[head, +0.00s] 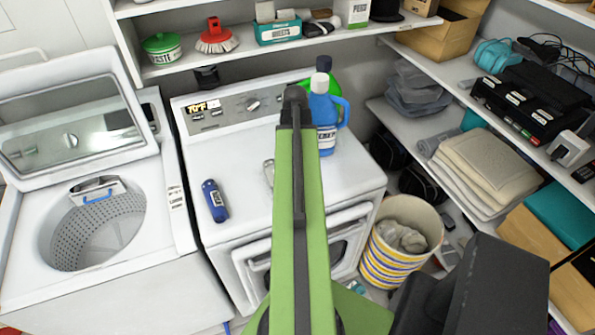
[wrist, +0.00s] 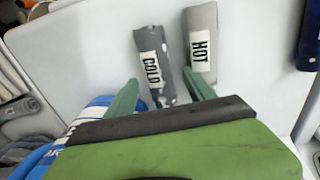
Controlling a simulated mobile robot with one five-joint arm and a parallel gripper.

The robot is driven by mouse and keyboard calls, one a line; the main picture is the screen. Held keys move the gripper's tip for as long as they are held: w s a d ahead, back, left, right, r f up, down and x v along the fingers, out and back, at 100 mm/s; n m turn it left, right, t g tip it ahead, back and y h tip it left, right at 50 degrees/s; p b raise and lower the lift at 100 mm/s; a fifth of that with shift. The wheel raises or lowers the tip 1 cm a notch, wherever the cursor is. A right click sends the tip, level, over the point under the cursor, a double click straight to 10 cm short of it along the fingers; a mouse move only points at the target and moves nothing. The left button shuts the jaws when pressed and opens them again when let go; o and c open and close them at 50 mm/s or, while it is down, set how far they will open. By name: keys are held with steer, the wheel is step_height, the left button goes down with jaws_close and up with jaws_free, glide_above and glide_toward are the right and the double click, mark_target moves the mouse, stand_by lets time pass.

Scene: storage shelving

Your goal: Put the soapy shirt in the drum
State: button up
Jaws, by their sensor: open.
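The drum (head: 98,232) is the perforated metal tub of the open-lidded washer at left in the head view. My gripper (wrist: 160,77) shows in the wrist view with its two green fingers apart and nothing held. A dark grey rolled item with white spots, labelled COLD (wrist: 150,60), lies between and beyond the fingertips. A plain light grey item labelled HOT (wrist: 201,42) lies beside it. The spotted one may be the soapy shirt; I cannot be sure. In the head view my arm hides the gripper and most of these items; only a light grey edge (head: 268,172) shows.
A blue jug (head: 323,115) and green bottle (head: 334,86) stand behind my arm on the white machine top (head: 240,150). The raised washer lid (head: 75,115) stands behind the drum. A striped basket (head: 395,262) is at right.

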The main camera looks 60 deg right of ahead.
steer(key=f+b, duration=0.4)
steer(key=f, duration=0.1)
steer(key=shift+w+d+f, duration=0.1)
steer(key=shift+d, duration=0.15)
steer(key=shift+r, duration=0.2)
jaws_close()
steer(key=shift+r, duration=0.1)
